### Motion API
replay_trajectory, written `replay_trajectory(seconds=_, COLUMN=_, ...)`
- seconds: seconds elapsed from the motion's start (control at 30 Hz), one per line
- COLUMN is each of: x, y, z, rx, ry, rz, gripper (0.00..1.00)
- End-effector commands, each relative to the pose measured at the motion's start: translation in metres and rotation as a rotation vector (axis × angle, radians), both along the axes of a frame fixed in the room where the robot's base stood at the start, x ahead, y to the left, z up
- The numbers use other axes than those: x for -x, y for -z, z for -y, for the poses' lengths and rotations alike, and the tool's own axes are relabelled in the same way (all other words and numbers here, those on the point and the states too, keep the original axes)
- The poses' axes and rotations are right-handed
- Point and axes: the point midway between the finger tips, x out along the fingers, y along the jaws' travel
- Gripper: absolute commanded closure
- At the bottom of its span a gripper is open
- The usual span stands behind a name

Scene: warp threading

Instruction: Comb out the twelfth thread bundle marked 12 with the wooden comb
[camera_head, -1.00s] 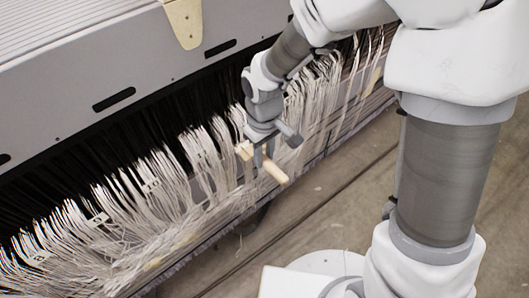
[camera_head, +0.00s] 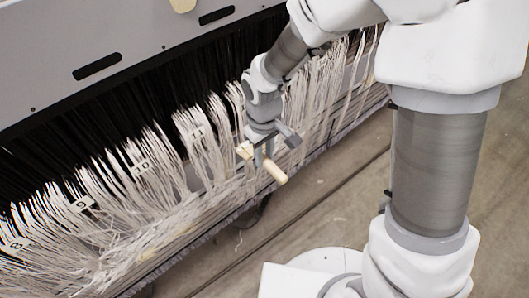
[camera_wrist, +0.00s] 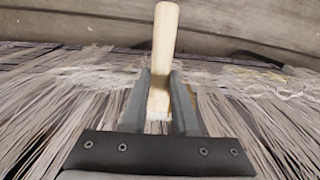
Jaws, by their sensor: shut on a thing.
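My gripper (camera_head: 262,158) is shut on the wooden comb, whose pale round handle (camera_head: 276,172) sticks out down and to the right. In the wrist view the handle (camera_wrist: 165,40) stands between the two grey fingers (camera_wrist: 162,95) and points away toward the floor. The comb's teeth cannot be made out. The gripper is in front of the thread bundles, right of the bundle marked 11 (camera_head: 197,131). No tag 12 can be read; the gripper and wrist cover part of the threads there. I cannot tell whether the comb touches threads.
Bundles marked 10 (camera_head: 142,167), 9 (camera_head: 82,204) and 8 (camera_head: 15,245) hang to the left. More pale threads (camera_head: 320,90) hang at the right. The grey machine beam (camera_head: 60,60) runs above them. Bare floor (camera_head: 330,190) lies in front.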

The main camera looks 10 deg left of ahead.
Motion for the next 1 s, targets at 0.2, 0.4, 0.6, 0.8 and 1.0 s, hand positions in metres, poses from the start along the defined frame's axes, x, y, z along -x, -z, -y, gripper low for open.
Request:
replay_trajectory(seconds=0.2, x=-0.002, y=0.011, z=-0.002, rx=-0.005, ry=-0.001, rz=0.006, gripper=1.00)
replay_trajectory(seconds=0.4, x=-0.002, y=0.033, z=-0.002, rx=-0.005, ry=-0.001, rz=0.006, gripper=1.00)
replay_trajectory(seconds=0.6, x=-0.002, y=0.040, z=-0.002, rx=-0.006, ry=-0.002, rz=0.007, gripper=1.00)
replay_trajectory(seconds=0.8, x=-0.002, y=0.059, z=-0.002, rx=-0.005, ry=-0.002, rz=0.006, gripper=1.00)
replay_trajectory(seconds=1.0, x=-0.002, y=0.074, z=-0.002, rx=-0.005, ry=-0.003, rz=0.007, gripper=1.00)
